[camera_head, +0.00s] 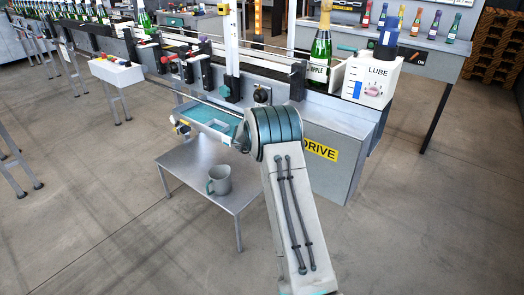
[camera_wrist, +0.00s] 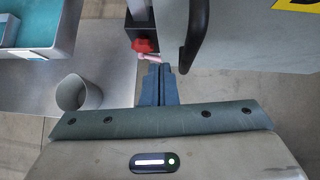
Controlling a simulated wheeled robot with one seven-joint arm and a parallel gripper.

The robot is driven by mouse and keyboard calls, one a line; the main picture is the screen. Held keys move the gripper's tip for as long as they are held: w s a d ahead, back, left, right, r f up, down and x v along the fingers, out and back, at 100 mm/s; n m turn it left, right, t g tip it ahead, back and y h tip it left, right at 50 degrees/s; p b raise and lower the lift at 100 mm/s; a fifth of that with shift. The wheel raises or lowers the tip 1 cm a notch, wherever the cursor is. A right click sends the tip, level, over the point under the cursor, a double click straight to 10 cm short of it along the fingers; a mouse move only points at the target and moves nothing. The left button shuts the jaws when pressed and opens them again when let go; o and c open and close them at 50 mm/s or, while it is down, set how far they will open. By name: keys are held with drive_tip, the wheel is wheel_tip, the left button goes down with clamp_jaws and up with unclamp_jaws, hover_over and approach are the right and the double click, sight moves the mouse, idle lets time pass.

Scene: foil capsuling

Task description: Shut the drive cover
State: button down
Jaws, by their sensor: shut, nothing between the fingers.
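The drive cover is a grey panel with a yellow DRIVE label (camera_head: 321,148) on the conveyor's front, partly hidden by my arm in the head view. In the wrist view the grey cover (camera_wrist: 255,45) fills the upper right, with a black bar handle (camera_wrist: 196,35) near its left edge. I cannot tell how far it stands open. My gripper (camera_wrist: 160,68) is shut and empty, its fingertips close to the handle's lower end and the cover's left edge; contact cannot be told. My arm hides the gripper in the head view.
A red knob (camera_wrist: 145,45) on a dark block is just beyond my fingertips. A low grey table (camera_head: 178,168) at left bears a grey mug (camera_head: 219,180); a teal-lined tray (camera_head: 208,118) is above it. A white LUBE box (camera_head: 371,82) stands on the conveyor. Floor at right is clear.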

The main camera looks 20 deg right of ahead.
drive_tip(key=shift+d, duration=0.4)
